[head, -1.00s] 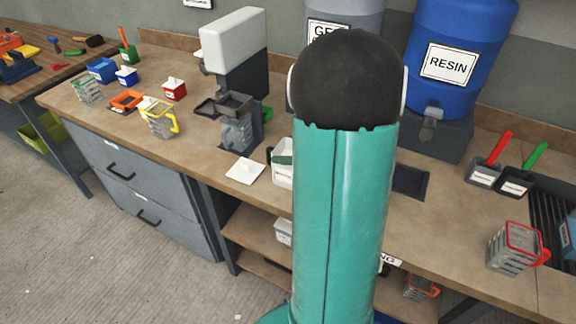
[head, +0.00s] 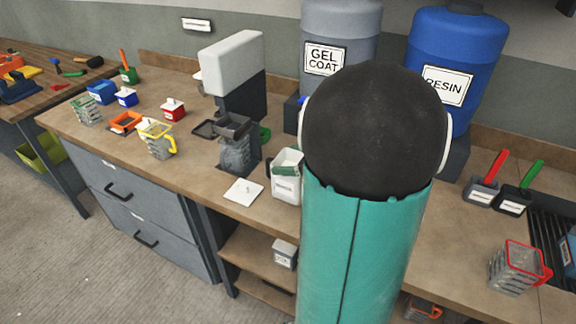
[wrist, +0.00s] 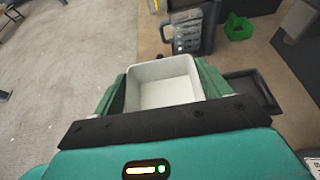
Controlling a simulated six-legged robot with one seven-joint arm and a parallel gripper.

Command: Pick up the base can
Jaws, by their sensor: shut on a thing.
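A white, square, open-topped can (head: 288,187), which I take for the base can, shows at the left of my arm in the head view, near the bench's front edge. In the wrist view the white can (wrist: 167,88) sits between the two green fingers of my gripper (wrist: 165,92), with its open top and pale inside facing the camera. The fingers press on its two sides. My arm hides part of the can in the head view. I cannot tell whether its bottom touches the bench.
A white lid (head: 243,191) lies left of the can. A dispenser (head: 236,75) with a grey jug (head: 236,155) stands behind it. Blue resin (head: 455,45) and grey gel coat (head: 340,25) drums stand at the back. A red-rimmed jug (head: 513,270) is at the right.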

